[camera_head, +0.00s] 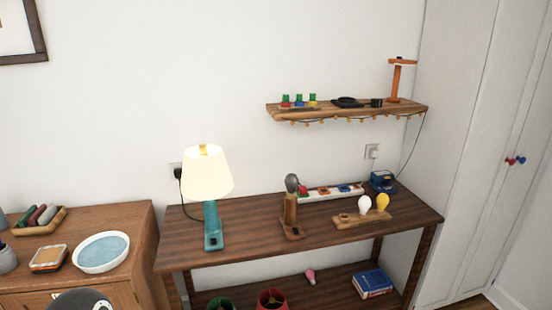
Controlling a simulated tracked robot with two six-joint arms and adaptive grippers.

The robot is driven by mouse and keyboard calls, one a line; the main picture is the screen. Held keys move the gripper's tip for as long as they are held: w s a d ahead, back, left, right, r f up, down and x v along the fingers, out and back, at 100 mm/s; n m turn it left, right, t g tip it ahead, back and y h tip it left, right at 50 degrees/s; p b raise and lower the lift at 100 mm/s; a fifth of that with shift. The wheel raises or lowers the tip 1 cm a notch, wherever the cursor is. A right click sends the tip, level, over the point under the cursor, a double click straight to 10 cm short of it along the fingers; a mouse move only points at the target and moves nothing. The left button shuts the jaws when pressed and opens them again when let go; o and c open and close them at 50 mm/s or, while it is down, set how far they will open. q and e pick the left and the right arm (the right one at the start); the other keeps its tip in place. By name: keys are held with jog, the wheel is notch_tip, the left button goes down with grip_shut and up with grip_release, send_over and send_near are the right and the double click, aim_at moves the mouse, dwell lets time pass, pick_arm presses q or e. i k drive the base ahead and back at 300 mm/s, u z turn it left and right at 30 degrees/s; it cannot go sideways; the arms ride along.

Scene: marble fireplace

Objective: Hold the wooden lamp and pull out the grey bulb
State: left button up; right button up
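Neither of my grippers shows in the head view, and nothing touches the lamp.
A lit teal lamp (211,225) stands to the left on the table (256,221). A wooden holder (351,220) with a white bulb (364,204) and a yellow bulb (382,201) lies right. A power strip (325,193) lies behind. A shelf (350,112) hangs above.

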aim_at(291, 182)
jog(key=u, duration=0.1)
jog(key=i, duration=1)
jog(key=z, duration=0.1)
